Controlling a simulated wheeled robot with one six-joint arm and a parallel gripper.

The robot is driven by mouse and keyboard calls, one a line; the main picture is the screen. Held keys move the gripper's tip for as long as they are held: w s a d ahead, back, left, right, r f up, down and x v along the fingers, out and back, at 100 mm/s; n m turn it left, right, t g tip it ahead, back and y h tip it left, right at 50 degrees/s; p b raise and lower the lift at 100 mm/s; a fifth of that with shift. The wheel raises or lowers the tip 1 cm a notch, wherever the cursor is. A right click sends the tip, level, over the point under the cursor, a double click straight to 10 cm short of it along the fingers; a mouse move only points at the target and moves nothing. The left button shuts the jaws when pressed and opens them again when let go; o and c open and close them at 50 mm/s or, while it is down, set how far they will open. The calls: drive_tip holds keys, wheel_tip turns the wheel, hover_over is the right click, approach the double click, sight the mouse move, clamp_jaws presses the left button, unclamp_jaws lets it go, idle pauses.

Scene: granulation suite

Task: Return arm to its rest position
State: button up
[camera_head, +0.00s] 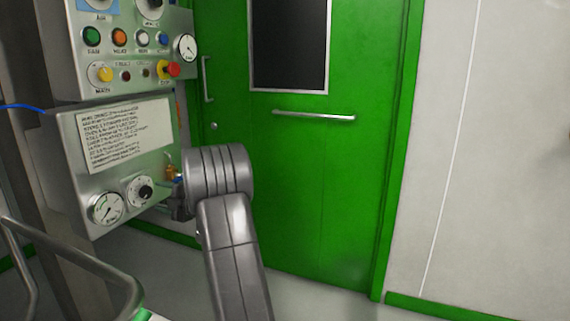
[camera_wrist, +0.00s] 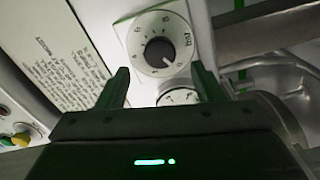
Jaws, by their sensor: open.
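My arm (camera_head: 228,225) reaches up from the bottom of the head view to the lower control box. My gripper (camera_wrist: 162,80) shows in the wrist view with its two dark green fingers apart and nothing held between them. The black knob (camera_wrist: 160,52) on its white dial plate lies just beyond the fingertips, between them in the picture. I cannot tell the exact gap. In the head view the same knob (camera_head: 145,192) sits left of my wrist, which hides most of the gripper.
The lower control box (camera_head: 85,215) carries a pressure gauge (camera_head: 105,208) and a printed notice (camera_head: 125,135). An upper button panel (camera_head: 130,50) hangs above. A metal rail (camera_head: 75,255) stands at lower left. A green door (camera_head: 310,190) is behind. The floor on the right looks clear.

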sight(148, 192)
drive_tip(key=p+v, duration=0.2)
drive_tip(key=v, duration=0.6)
drive_tip(key=b+x, duration=0.4)
drive_tip(key=x, duration=1)
drive_tip(key=shift+f, duration=0.15)
drive_tip(key=shift+r+m+p, duration=0.35)
drive_tip(key=shift+m+p, duration=0.05)
drive_tip(key=shift+p, duration=0.4)
drive_tip(key=shift+d+m+p, duration=0.1)
drive_tip(key=shift+m+p, duration=0.3)
drive_tip(key=shift+p, duration=0.05)
drive_tip(key=m+p, duration=0.6)
drive_tip(key=shift+m+p, duration=0.4)
drive_tip(key=m+p, duration=0.6)
drive_tip(key=p, duration=0.1)
drive_tip(key=shift+m+p, duration=0.3)
drive_tip(key=shift+p, duration=0.05)
drive_tip(key=m+p, duration=0.2)
drive_tip(key=shift+p, duration=0.35)
drive_tip(key=shift+f+m, duration=0.15)
drive_tip(key=shift+m, duration=0.25)
